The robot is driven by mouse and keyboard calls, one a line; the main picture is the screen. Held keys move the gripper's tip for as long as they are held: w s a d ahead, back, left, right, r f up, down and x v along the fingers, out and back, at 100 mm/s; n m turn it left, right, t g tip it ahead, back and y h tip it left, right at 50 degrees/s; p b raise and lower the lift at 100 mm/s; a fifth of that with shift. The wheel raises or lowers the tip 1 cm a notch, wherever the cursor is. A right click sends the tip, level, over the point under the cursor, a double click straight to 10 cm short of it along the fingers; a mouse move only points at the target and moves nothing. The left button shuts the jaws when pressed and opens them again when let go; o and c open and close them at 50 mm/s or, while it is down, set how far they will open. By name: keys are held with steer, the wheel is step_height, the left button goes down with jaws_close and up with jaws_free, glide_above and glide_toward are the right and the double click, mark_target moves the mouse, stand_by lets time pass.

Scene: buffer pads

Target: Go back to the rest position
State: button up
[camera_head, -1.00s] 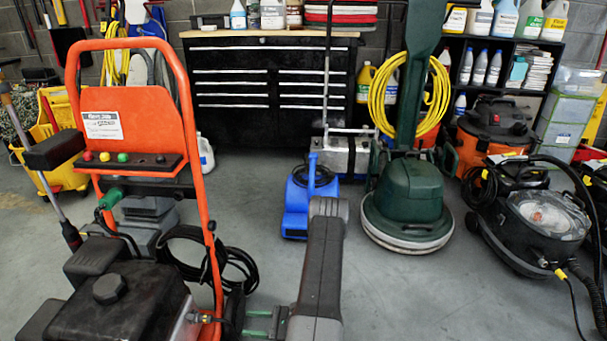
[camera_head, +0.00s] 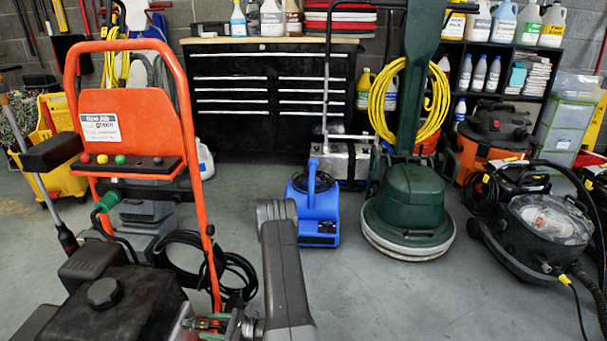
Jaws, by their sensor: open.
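My arm link, dark grey, rises at the bottom centre of the head view. The jaws are open.
A blue blower (camera_head: 312,208) stands just beyond my arm. A green floor polisher (camera_head: 410,205) with a yellow cable is right of it, and a black vacuum (camera_head: 545,225) farther right. A black tool chest (camera_head: 270,100) stands behind. Grey floor (camera_head: 390,300) is clear at front right.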

steer(key=d+b, duration=0.1)
steer(key=d, duration=0.4)
steer(key=shift+s, duration=0.15)
steer(key=shift+s+d, duration=0.15)
steer(key=shift+d, duration=0.7)
steer(key=shift+r+b, duration=0.15)
steer(key=shift+b, duration=0.15)
